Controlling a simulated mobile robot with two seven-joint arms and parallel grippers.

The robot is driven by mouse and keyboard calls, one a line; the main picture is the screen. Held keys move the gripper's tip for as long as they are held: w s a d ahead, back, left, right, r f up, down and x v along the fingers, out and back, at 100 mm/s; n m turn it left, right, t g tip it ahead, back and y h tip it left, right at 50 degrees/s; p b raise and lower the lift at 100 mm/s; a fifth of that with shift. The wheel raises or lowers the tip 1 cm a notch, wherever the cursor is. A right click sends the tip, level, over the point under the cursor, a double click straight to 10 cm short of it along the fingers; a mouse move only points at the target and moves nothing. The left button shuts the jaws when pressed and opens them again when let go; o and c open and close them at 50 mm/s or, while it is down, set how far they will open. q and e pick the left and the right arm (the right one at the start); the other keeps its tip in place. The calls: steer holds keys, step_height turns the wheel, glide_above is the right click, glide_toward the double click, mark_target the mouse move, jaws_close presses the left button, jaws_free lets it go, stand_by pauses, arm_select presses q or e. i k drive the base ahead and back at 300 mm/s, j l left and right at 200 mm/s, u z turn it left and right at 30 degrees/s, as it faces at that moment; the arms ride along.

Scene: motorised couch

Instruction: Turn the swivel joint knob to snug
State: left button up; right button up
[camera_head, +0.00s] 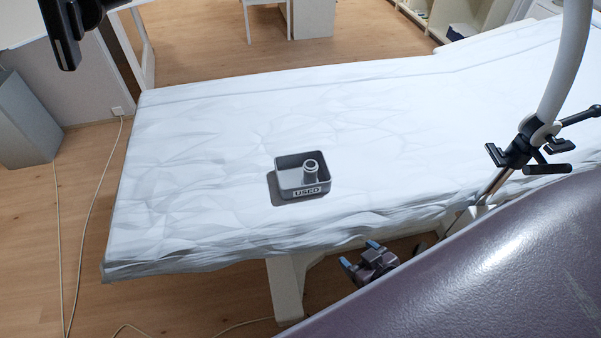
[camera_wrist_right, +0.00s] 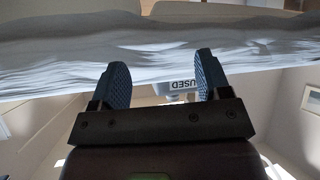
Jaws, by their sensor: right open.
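The black swivel joint (camera_head: 520,150) sits on a pale curved tube and metal post at the right of the head view. Several short black handles or knobs stick out of it; I cannot tell which is the task's knob. My right gripper (camera_head: 360,254) is beside the couch's near edge, well left of and below the joint. In the right wrist view its blue-padded fingers (camera_wrist_right: 161,72) are apart with nothing gripped. The joint is not in that view. Part of my left gripper (camera_head: 62,35) shows dark at the top left, its jaws unclear.
The couch (camera_head: 200,130) has a crumpled white cover. A grey tray (camera_head: 287,190) marked USED stands on it, holding a grey ring-topped cylinder (camera_head: 311,171). My large purple-grey arm link fills the bottom right. Cables (camera_head: 88,220) lie on the wooden floor at left.

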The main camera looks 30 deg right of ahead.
mark_target(555, 145)
steer(key=z, duration=2.35)
steer(key=i, duration=0.25)
steer(key=u, duration=0.05)
